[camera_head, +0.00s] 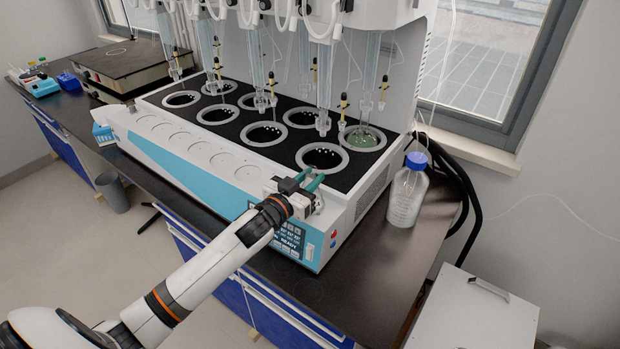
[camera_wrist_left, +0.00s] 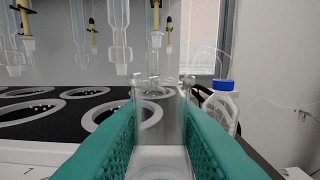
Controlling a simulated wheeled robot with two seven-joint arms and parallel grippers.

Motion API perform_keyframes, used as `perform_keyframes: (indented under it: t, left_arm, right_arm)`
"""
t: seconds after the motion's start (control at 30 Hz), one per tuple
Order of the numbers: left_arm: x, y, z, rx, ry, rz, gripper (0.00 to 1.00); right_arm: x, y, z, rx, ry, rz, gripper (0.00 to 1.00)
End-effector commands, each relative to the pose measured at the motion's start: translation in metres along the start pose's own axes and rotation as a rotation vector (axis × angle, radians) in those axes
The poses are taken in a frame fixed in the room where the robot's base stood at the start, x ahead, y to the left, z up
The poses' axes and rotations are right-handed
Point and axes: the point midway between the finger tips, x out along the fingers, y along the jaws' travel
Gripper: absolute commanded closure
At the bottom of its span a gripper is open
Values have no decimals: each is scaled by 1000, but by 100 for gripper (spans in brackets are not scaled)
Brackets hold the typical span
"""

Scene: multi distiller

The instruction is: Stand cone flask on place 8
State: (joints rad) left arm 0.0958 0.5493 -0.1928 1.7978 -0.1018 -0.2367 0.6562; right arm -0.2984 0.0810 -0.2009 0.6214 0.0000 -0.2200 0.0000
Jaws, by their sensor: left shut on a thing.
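My left gripper (camera_head: 312,182) reaches in over the front right part of the distiller, above its white ledge. Its green fingers are shut on the clear glass cone flask (camera_wrist_left: 162,128), which shows upright between them in the left wrist view (camera_wrist_left: 164,155). The ledge (camera_head: 180,138) carries a row of shallow round places; a digit 7 shows at the lower left of the wrist view. Place 8 cannot be made out. My right gripper is not in view.
Black-topped distiller rings (camera_head: 264,133) stand behind the ledge, with glass tubes (camera_head: 322,95) hanging above. The back right ring holds something greenish (camera_head: 362,138). A blue-capped bottle (camera_head: 407,192) stands on the dark bench right of the machine. The bench front right is clear.

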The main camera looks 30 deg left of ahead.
Motion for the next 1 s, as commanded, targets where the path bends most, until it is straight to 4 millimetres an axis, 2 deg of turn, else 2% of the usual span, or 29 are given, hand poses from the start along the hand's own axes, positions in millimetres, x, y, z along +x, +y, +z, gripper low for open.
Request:
perform_keyframes:
  t: [0.03, 0.13, 0.47, 0.63, 1.0]
  left_arm:
    - [0, 0, -1, 0, 0, 0, 69]
    - [0, 0, -1, 0, 1, 0, 53]
    - [0, 0, 3, 0, 0, 0, 52]
    - [-22, 0, -2, 0, 3, 0, 52]
    - [-98, 0, -2, 0, 3, 0, 52]
  right_arm:
    - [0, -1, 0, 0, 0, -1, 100]
    - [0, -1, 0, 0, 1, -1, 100]
    - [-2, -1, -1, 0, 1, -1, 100]
    - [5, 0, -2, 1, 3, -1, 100]
    - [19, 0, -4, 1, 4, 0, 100]
